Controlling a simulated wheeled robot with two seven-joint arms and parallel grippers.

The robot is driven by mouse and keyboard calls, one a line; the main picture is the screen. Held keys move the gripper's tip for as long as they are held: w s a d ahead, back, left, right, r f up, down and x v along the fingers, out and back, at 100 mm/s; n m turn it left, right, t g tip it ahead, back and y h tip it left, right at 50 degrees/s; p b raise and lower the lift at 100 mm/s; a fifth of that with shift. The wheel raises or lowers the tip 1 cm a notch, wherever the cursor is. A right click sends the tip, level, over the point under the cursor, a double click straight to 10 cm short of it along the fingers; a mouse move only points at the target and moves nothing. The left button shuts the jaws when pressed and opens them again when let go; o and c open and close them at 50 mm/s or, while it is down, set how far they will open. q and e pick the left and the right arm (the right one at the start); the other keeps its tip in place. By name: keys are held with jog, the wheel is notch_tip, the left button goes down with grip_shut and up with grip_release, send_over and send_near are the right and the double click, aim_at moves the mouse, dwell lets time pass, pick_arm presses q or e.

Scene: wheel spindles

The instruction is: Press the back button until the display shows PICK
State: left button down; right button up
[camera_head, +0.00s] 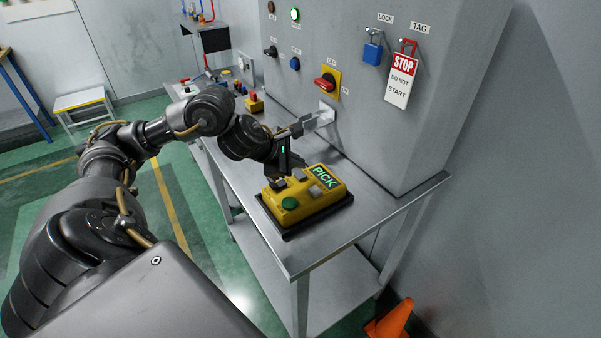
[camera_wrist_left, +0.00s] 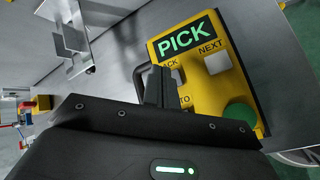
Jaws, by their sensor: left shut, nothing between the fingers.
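The yellow control box (camera_head: 305,203) sits on a dark base on the metal bench. Its display (camera_head: 323,177) shows PICK in green; the display also reads PICK in the left wrist view (camera_wrist_left: 187,37). My left gripper (camera_head: 284,168) is shut and empty, pointing down over the box's far side. I cannot tell whether the fingertips touch the button. The NEXT button (camera_wrist_left: 218,62) and a green button (camera_wrist_left: 240,114) are clear. My right gripper is not in view.
A grey cabinet (camera_head: 440,130) with a blue padlock (camera_head: 372,54), a STOP tag (camera_head: 401,80) and a red-yellow switch (camera_head: 326,83) stands behind the bench (camera_head: 290,256). An orange cone (camera_head: 391,319) is on the floor. The bench front right of the box is free.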

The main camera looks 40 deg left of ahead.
aim_at(297, 176)
pick_arm(q)
jog(key=shift+r+p, duration=1.45)
jog(key=shift+r, duration=0.7)
